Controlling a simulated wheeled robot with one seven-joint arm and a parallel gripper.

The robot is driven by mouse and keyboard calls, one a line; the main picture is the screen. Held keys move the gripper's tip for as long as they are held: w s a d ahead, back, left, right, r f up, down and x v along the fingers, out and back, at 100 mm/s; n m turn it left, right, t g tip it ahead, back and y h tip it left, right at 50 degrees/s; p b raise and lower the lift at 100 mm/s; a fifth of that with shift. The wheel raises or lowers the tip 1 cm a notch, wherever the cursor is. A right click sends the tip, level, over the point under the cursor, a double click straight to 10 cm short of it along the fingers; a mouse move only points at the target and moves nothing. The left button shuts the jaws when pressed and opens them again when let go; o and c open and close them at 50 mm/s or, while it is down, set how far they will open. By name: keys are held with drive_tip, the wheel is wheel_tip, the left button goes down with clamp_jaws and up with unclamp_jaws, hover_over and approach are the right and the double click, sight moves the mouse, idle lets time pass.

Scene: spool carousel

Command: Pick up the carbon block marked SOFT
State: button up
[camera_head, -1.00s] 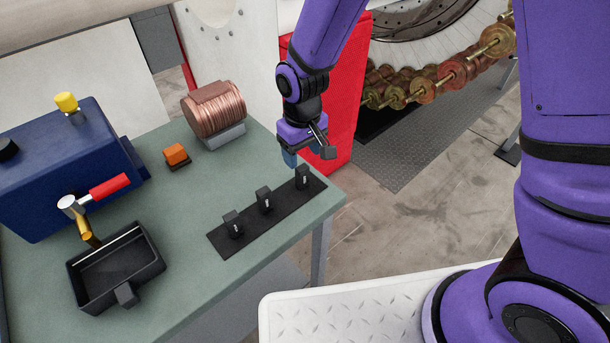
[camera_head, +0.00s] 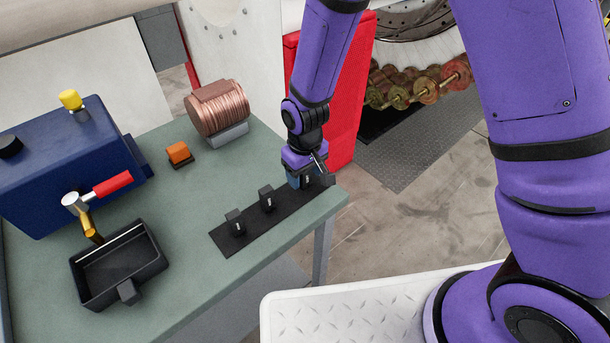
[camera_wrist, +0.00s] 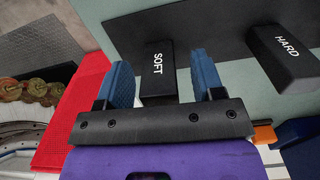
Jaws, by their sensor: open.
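The carbon block marked SOFT (camera_wrist: 158,72) stands between the two open blue fingers of my gripper (camera_wrist: 164,80) in the wrist view, with a gap to the finger on the right. In the head view this block (camera_head: 308,180) is at the right end of a black mat (camera_head: 245,238), partly hidden by my gripper (camera_head: 301,182). A block marked HARD (camera_wrist: 285,57) stands beside it in the wrist view; it is the middle block (camera_head: 267,198) in the head view. A third block (camera_head: 236,223) stands at the mat's left end, its mark too small to read.
The green table (camera_head: 190,215) also holds a black tray (camera_head: 118,265), a blue machine with a red handle (camera_head: 112,184), an orange block (camera_head: 178,152) and a copper coil (camera_head: 219,108). A red panel (camera_head: 350,100) stands close behind my gripper.

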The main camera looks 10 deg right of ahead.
drive_tip(key=c, duration=1)
drive_tip(key=shift+r, duration=0.2)
